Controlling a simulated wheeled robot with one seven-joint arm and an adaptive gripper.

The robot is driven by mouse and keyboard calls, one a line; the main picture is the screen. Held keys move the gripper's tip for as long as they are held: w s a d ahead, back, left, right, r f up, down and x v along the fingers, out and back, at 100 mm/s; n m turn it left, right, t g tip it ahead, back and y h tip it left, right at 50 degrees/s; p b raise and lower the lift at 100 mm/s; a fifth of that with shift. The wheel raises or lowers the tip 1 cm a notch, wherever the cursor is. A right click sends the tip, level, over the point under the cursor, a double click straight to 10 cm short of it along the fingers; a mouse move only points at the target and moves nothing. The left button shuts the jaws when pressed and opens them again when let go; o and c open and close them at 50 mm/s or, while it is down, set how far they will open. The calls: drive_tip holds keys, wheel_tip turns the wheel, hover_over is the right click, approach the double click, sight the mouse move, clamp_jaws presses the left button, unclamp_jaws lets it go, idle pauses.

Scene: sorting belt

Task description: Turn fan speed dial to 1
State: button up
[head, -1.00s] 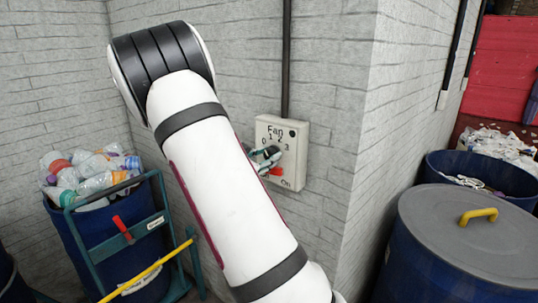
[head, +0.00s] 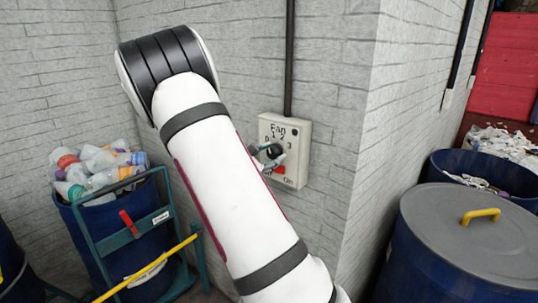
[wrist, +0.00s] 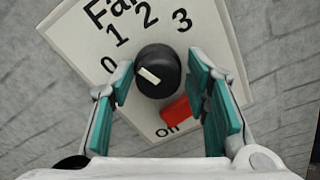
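The fan panel (head: 296,139) is a pale box on the grey brick wall, and it also shows in the wrist view (wrist: 72,33). Its black dial (wrist: 168,57) has a white pointer mark on its face, lying toward the left, nearest the 0; its exact setting is hard to tell. The numbers 0, 1, 2 and 3 run around the dial. My gripper (wrist: 161,80) is open, with teal pads on the left and right of the dial and small visible gaps. In the head view, the gripper (head: 269,154) partly covers the dial.
A red switch (wrist: 175,112) sits just below the dial, close to the right finger. A cart with a blue barrel (head: 88,228) of bottles stands at left. A lidded barrel (head: 470,235) stands at right. A dark conduit (head: 289,60) runs up from the panel.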

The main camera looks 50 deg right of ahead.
drive_tip(key=shift+o, duration=0.3)
drive_tip(key=shift+a, duration=0.3)
drive_tip(key=a, duration=1.1)
drive_tip(key=shift+s+a+r, duration=0.15)
drive_tip(key=shift+s, duration=0.15)
drive_tip(key=s+a+r+m+g+y, duration=0.1)
drive_tip(key=s+a+m+y, duration=0.35)
drive_tip(key=s, duration=0.25)
drive_tip(key=s+a+r+m+g+y, duration=0.1)
drive_tip(key=s+a+m+y, duration=0.25)
drive_tip(key=s+y, duration=0.2)
drive_tip(key=s+a+r+m+t+y, duration=0.2)
drive_tip(key=s+a+t+y, duration=0.1)
drive_tip(key=a, duration=0.6)
drive_tip(key=s+a+r+m+t+y+b, duration=0.1)
drive_tip(key=s+a+r+m+t+y, duration=0.1)
drive_tip(key=a, duration=0.7)
drive_tip(key=s+t+y, duration=0.1)
drive_tip(key=s+y, duration=0.1)
drive_tip(key=s, duration=0.1)
drive_tip(key=shift+r+t+y+b, duration=0.2)
drive_tip(key=shift+t+y+b, duration=0.1)
drive_tip(key=shift+y, duration=0.1)
